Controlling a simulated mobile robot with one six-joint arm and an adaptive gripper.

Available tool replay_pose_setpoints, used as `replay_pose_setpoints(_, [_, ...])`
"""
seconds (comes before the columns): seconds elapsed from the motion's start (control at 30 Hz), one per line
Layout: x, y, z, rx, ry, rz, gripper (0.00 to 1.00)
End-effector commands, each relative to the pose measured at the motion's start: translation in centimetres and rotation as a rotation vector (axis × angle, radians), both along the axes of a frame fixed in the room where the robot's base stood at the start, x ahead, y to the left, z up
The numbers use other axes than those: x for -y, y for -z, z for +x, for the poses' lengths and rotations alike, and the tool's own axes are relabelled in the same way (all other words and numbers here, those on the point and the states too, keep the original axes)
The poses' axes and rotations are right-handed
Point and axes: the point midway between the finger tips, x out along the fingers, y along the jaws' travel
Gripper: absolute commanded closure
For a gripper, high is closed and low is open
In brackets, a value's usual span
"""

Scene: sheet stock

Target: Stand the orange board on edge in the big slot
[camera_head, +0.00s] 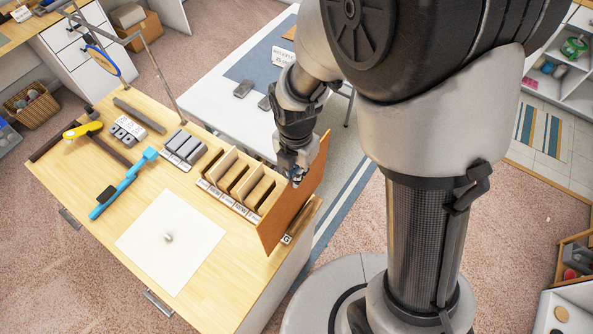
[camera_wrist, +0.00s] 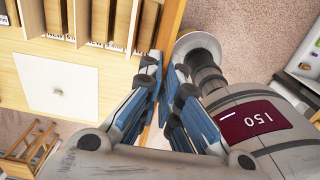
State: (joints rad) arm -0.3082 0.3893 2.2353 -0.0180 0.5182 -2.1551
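The orange board (camera_head: 290,216) is a wide flat panel, held on edge and upright at the right end of the rack on the table. My gripper (camera_head: 293,172) is at its upper edge, and the fingers look closed on it. In the wrist view the board (camera_wrist: 170,32) shows as a thin strip running up between the blue fingertips (camera_wrist: 163,85). The wooden slotted rack (camera_head: 243,180) has several labelled slots with thin boards in them. The board hides part of the rack's right end, so I cannot tell whether its lower edge is inside the big slot.
The wooden table (camera_head: 130,205) holds a white sheet (camera_head: 172,242) with a small knob, a blue tool (camera_head: 122,184), a yellow-headed hammer (camera_head: 83,130) and grey blocks (camera_head: 184,146). A white table (camera_head: 235,95) stands behind.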

Motion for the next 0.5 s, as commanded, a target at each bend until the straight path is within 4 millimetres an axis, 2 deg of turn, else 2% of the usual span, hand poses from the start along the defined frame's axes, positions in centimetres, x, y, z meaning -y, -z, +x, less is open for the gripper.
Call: replay_pose_setpoints(0.5, [-0.01, 1.07, 0.01, 0.0, 0.0, 0.0, 1.0])
